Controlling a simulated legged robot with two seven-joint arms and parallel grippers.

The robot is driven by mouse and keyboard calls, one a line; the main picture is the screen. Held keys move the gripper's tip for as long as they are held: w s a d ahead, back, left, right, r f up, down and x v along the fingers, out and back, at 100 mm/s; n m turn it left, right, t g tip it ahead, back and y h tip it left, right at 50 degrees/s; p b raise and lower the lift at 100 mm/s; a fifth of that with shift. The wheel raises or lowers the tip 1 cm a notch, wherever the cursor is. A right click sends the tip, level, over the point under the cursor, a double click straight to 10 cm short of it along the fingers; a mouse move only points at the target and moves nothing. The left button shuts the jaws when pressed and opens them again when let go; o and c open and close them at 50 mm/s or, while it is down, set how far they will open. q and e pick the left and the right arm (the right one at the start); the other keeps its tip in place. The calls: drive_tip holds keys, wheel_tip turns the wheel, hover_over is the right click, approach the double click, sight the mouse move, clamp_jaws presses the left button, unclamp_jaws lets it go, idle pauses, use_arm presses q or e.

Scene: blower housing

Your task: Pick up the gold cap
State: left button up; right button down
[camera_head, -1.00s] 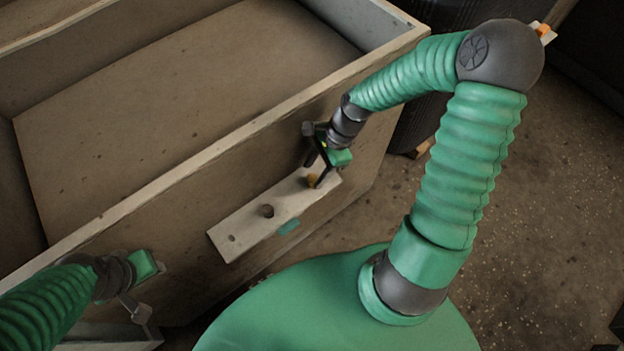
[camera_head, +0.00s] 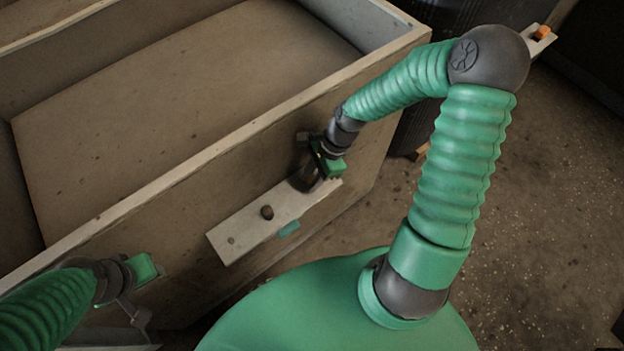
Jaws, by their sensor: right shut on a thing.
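My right gripper (camera_head: 307,182) is at the right end of a pale plate on the side of the large box. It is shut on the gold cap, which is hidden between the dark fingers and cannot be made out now. I cannot tell whether the cap is clear of the plate (camera_head: 250,227). My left gripper (camera_head: 140,316) is low at the left, close to the box's side, away from the cap. Its fingertips are too dark and blurred to tell open from shut.
A dark round knob (camera_head: 267,212) stands on the middle of the plate, with a small hole to its left. A teal piece (camera_head: 289,228) shows at the plate's lower edge. The large open box (camera_head: 215,165) rises behind. Bare floor (camera_head: 550,200) lies to the right.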

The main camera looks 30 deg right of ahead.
sight(311, 179)
wheel_tip(311, 179, up, 4)
drive_tip(key=p, duration=0.5)
drive_tip(key=shift+r, duration=0.15)
drive_tip(key=s+a+p, duration=0.1)
drive_tip(key=s+p, duration=1)
drive_tip(key=s, duration=0.5)
drive_tip(key=shift+r+p, duration=0.35)
drive_tip(key=shift+a, duration=0.1)
